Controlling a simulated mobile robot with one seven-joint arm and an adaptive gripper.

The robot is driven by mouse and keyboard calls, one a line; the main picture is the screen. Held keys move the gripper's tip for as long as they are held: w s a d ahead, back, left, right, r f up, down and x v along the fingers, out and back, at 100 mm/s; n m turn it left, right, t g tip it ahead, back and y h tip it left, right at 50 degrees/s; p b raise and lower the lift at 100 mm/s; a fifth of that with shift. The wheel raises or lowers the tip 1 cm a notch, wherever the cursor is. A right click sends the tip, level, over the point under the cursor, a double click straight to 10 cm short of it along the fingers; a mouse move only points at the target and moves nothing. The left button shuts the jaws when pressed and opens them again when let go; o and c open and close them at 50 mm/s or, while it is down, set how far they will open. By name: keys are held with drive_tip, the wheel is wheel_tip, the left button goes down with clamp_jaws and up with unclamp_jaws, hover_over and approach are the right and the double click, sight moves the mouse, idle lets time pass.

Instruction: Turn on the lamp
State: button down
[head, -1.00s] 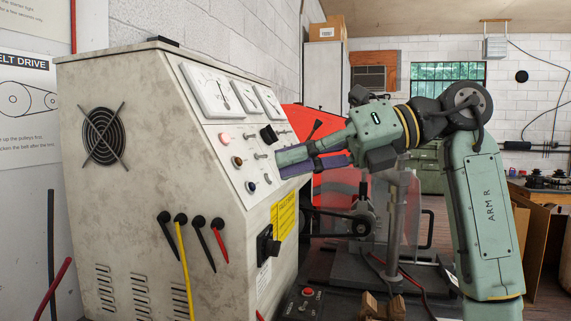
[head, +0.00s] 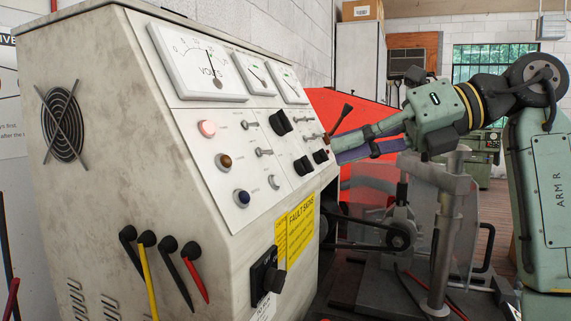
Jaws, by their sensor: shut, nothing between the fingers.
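The sloping panel of a grey test cabinet (head: 130,150) fills the left and middle of the head view. It carries a pale pink lamp (head: 207,129) that looks bright, an amber lamp (head: 224,161) and a dark blue lamp (head: 241,198). Small toggle switches sit beside them: an upper one (head: 249,125), a middle one (head: 264,152) and a lower one (head: 273,182). My gripper (head: 334,150) is shut and empty, its fingers pointing left at the panel's right edge. I cannot tell whether the fingertips touch anything there.
Black knobs (head: 281,123) and a lever with a dark handle (head: 341,119) are near my fingers. A large rotary switch (head: 266,279) sits low on the cabinet. Test leads (head: 150,280) hang at its front. A clear guard and metal post (head: 446,230) stand below my arm.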

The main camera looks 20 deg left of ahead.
sight(258, 172)
drive_tip(key=x, duration=1)
drive_tip(key=shift+p, duration=0.35)
drive_tip(key=shift+s+r, duration=0.15)
